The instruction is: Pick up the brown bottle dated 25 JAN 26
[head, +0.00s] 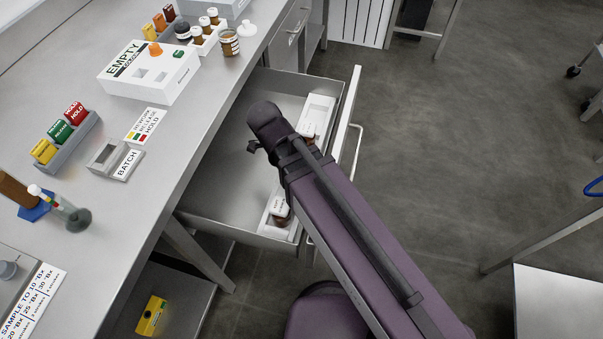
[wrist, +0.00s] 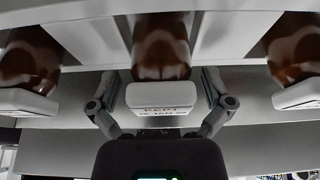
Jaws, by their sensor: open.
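Three brown bottles with white caps show in the wrist view: a middle one (wrist: 160,50), a left one (wrist: 28,62) and a right one (wrist: 296,50). The middle cap (wrist: 162,97) has red print reading KEPT, with a small date line below that looks like 25 JAN 26. My gripper (wrist: 161,92) is open, with one finger on each side of the middle cap and nothing clamped. In the head view my gripper (head: 254,146) is over the open drawer (head: 222,190). A bottle (head: 281,208) shows at the drawer's near end; my arm hides the middle of the row.
A white rack (head: 318,108) holds the bottles along the drawer's front side. The steel bench (head: 190,112) at left carries a white EMPTY box (head: 150,75), a BATCH tray (head: 117,160) and a rack of coloured tags (head: 62,140). The drawer's left part is bare.

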